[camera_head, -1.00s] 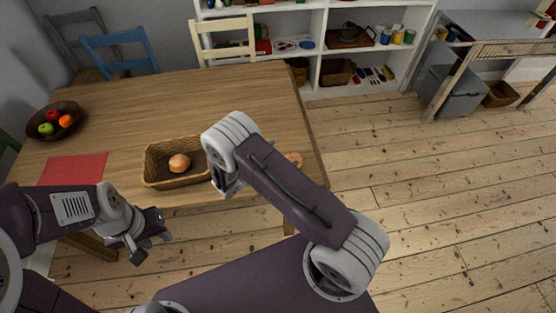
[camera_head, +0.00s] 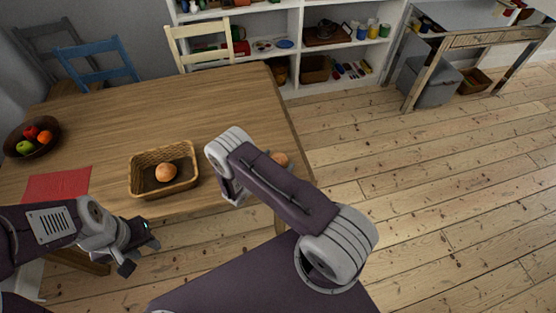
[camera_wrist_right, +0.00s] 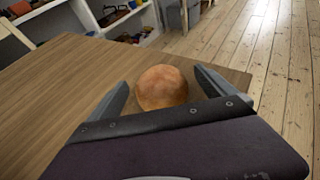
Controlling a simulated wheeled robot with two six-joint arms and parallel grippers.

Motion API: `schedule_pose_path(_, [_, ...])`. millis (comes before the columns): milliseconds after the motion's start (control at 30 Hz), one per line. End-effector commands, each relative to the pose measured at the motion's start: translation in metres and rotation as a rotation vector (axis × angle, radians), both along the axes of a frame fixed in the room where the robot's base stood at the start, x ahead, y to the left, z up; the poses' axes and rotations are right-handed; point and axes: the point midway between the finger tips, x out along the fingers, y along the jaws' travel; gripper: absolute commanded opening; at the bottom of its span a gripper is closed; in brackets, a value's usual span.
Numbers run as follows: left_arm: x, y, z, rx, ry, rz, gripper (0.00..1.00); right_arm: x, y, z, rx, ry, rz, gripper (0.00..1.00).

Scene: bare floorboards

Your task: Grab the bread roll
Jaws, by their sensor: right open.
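A round brown bread roll (camera_wrist_right: 162,87) lies on the wooden table near its right edge. In the head view it shows only in part (camera_head: 280,158), behind my right arm. My right gripper (camera_wrist_right: 165,92) is open, with a finger on either side of the roll in the wrist view. I cannot tell if the fingers touch it. In the head view, my right arm hides most of this gripper. A second roll (camera_head: 166,172) sits in a wicker basket (camera_head: 152,156) on the table. My left gripper (camera_head: 140,250) is at the table's front edge, apart from both rolls; its fingers appear spread and empty.
A red cloth (camera_head: 56,185) and a bowl of fruit (camera_head: 16,146) are on the left of the table (camera_head: 200,112). Chairs stand behind it, including a blue one (camera_head: 98,62). A shelf (camera_head: 290,50) is at the back. The floor at right is clear.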

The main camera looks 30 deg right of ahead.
Motion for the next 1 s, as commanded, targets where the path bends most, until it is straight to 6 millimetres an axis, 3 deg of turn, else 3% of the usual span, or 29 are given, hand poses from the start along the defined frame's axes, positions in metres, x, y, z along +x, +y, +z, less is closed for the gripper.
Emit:
schedule_pose_path(300, [0.0, 0.0, 0.0, 0.0, 0.0, 0.0, 0.36, 0.004, -0.008, -0.004, 0.0, 0.0, 0.001, 0.92])
schedule_pose_path(500, [0.0, 0.0, 0.0, 0.0, 0.0, 0.0, 0.36, 0.004, -0.008, -0.004, 0.0, 0.0, 0.001, 0.36])
schedule_pose_path(533, [0.0, 0.0, 0.0, 0.0, 0.0, 0.0, 0.36, 0.004, -0.008, -0.004, 0.0, 0.0, 0.001, 0.31])
schedule_pose_path(833, [0.0, 0.0, 0.001, 0.0, 0.0, 0.0, 0.36, 0.005, -0.008, 0.0, 0.0, 0.0, 0.001, 0.31])
schedule_pose_path(1000, [0.0, 0.0, 0.001, 0.0, 0.0, 0.0, 0.36, 0.005, -0.008, 0.022, 0.001, -0.002, 0.0, 0.31])
